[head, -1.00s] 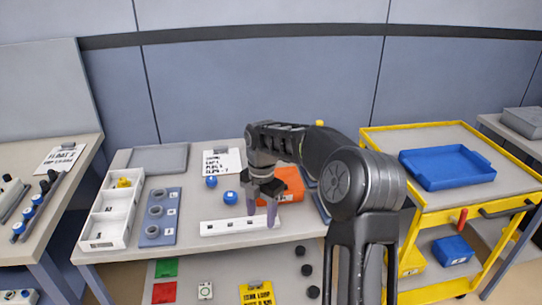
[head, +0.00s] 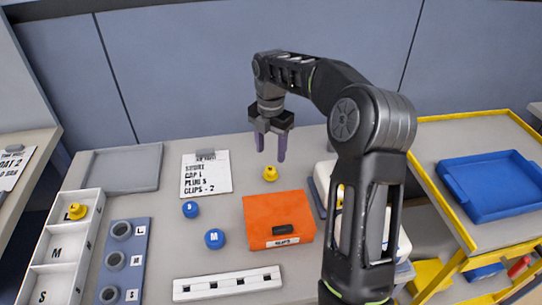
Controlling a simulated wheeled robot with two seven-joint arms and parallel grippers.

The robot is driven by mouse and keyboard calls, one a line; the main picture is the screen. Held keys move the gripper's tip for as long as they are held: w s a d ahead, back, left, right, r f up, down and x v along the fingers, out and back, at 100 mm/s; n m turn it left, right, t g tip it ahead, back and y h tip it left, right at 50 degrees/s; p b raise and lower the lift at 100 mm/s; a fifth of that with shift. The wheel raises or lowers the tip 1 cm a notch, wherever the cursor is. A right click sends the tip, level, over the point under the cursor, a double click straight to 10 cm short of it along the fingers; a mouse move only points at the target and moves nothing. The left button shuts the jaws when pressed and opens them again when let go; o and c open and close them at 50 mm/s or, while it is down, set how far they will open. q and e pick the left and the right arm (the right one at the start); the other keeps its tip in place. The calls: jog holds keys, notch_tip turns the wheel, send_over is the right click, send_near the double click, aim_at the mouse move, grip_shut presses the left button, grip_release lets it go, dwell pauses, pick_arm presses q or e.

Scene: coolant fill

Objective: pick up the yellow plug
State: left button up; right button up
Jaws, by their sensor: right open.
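A small yellow plug (head: 270,174) stands on the table behind the orange box. My right gripper (head: 271,155) is open and empty, its purple fingers pointing down just above and behind the plug in the picture. I cannot tell the exact gap between them. Another yellow piece (head: 77,211) sits in the L compartment of the white tray (head: 37,275) at the left. A bit of yellow (head: 340,194) also shows beside my right arm, partly hidden by it. My left gripper is not in view.
An orange box (head: 264,214) stands in front of the plug. Two blue caps (head: 214,239) lie to its left. A white slotted bar (head: 222,285) lies at the front. A clipboard note (head: 205,174) lies behind. My right arm hides part of the white containers at the right.

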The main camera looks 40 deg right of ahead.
aim_at(271, 169)
jog(key=shift+w+d, duration=0.1)
jog(key=shift+w, duration=0.1)
jog(key=shift+s+r, duration=0.1)
jog(key=shift+s, duration=0.1)
jog(key=shift+w+f, duration=0.1)
jog(key=shift+f, duration=1.25)
jog(key=shift+f, duration=0.15)
jog(key=shift+f+p, duration=0.35)
notch_tip(271, 169, down, 4)
jog(key=shift+f+p, duration=0.15)
jog(key=shift+p, duration=0.3)
jog(key=shift+c, duration=0.5)
grip_shut()
